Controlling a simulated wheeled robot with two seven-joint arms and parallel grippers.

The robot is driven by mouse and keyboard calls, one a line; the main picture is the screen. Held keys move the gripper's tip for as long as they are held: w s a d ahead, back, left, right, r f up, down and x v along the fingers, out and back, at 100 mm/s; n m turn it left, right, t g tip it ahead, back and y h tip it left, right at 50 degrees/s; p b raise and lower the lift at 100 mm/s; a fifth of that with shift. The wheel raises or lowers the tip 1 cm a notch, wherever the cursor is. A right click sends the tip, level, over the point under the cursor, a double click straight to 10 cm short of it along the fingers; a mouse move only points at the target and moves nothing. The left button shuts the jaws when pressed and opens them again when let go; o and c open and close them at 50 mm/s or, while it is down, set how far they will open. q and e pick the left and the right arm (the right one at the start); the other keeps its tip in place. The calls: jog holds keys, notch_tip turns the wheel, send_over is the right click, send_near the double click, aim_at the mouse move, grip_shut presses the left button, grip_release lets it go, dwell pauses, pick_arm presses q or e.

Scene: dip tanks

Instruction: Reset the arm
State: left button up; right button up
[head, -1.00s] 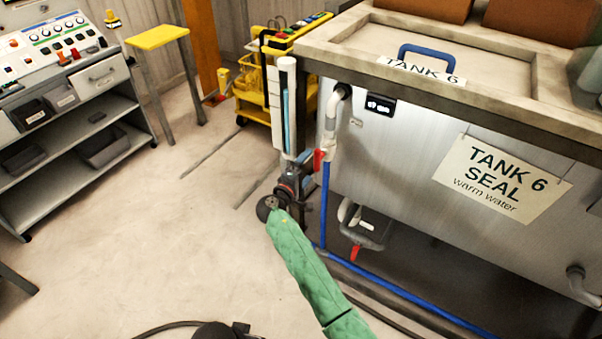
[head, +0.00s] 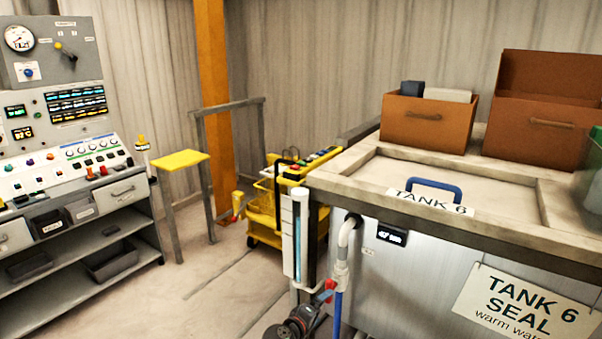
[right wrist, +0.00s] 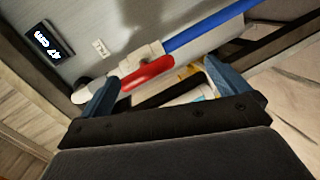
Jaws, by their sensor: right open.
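My right gripper (head: 314,313) is at the bottom edge of the head view, low beside the front left corner of tank 6 (head: 385,270). In the right wrist view its two blue fingers (right wrist: 162,80) stand apart. A red valve handle (right wrist: 147,73) on a white fitting shows between and just beyond the fingers; I cannot tell whether they touch it. The handle also shows in the head view (head: 327,293), close to the gripper. The gripper holds nothing that I can see. Most of my right arm is below the head view. My left gripper is out of view.
The tank's white pipe (head: 346,240) and blue hose (right wrist: 205,30) run close to the gripper. Brown boxes (head: 425,125) stand on the tank top. A yellow mop cart (head: 262,225) is behind, and a control desk (head: 75,170) at left. The floor (head: 205,290) between is open.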

jog(key=s+d+r+m+g+y+p, duration=0.1)
jog(key=s+r+m+g+y, duration=0.3)
jog(key=s, duration=0.7)
jog(key=s+d+m+g+y, duration=0.1)
jog(key=s+d+g+y, duration=0.1)
jog(key=s+y, duration=0.7)
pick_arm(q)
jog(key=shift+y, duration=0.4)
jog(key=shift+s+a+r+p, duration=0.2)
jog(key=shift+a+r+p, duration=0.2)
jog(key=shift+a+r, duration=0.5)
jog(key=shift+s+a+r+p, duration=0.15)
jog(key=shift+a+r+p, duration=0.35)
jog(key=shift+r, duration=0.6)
pick_arm(e)
jog(key=s+d+f+g, duration=0.1)
jog(key=s+f, duration=0.2)
jog(key=s, duration=0.6)
jog(key=s+d+f+g+h, duration=0.1)
jog(key=s+d+f, duration=0.1)
jog(key=s, duration=0.7)
jog(key=s+d+f+g, duration=0.2)
jog(key=s+f, duration=0.1)
jog(key=s, duration=0.7)
jog(key=shift+f+h, duration=0.3)
jog(key=shift+h, duration=0.1)
